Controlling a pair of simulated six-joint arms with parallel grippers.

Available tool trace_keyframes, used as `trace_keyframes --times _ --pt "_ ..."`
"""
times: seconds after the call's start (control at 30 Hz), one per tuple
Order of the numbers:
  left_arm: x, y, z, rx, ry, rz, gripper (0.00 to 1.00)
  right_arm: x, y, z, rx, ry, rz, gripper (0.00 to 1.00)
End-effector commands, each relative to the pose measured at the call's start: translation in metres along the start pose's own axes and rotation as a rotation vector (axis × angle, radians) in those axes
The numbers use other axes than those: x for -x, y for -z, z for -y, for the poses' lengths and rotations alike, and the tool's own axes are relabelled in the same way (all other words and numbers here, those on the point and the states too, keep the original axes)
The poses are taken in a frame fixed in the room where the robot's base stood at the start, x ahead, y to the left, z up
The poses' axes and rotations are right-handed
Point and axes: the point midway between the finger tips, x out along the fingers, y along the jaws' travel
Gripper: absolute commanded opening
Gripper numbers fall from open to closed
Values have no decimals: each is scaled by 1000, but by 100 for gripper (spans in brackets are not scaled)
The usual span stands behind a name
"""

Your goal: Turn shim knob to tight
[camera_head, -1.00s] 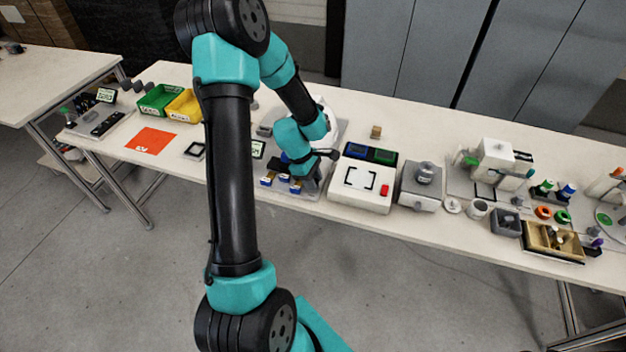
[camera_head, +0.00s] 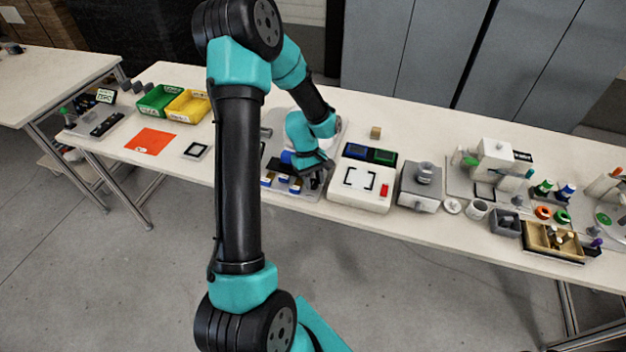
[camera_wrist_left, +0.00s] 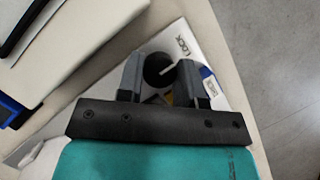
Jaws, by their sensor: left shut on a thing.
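A round black knob (camera_wrist_left: 158,69) with a pale pointer line shows in the left wrist view, on a light panel (camera_wrist_left: 178,31) with small labels. My left gripper (camera_wrist_left: 162,80) has one grey finger on each side of the knob and is shut on it. In the head view my left gripper (camera_head: 316,170) is low over the grey station (camera_head: 297,192) in the middle of the bench. There my own arm and wrist hide the knob. The panel's lettering is too small and slanted to read surely. My right gripper is not in view.
A white box with a black frame mark (camera_head: 360,199) stands just right of the gripper. Small blue-and-white blocks (camera_head: 282,180) sit close in front of it. Green (camera_head: 159,99) and yellow (camera_head: 188,105) bins stand to the left. The bench's front edge is near.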

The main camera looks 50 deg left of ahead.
Motion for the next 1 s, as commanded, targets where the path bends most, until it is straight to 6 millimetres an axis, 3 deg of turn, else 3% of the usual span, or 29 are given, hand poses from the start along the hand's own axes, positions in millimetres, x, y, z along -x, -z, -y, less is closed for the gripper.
trace_keyframes --times 0.47,0.5,0.7,1.0 --pt "0 0 0 -19 7 -1 10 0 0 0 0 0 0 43" --pt "0 0 0 -18 7 -1 37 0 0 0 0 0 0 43" --pt "0 0 0 -18 7 -1 56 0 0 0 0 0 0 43" --pt "1 0 0 -17 7 -1 59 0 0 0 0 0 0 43"
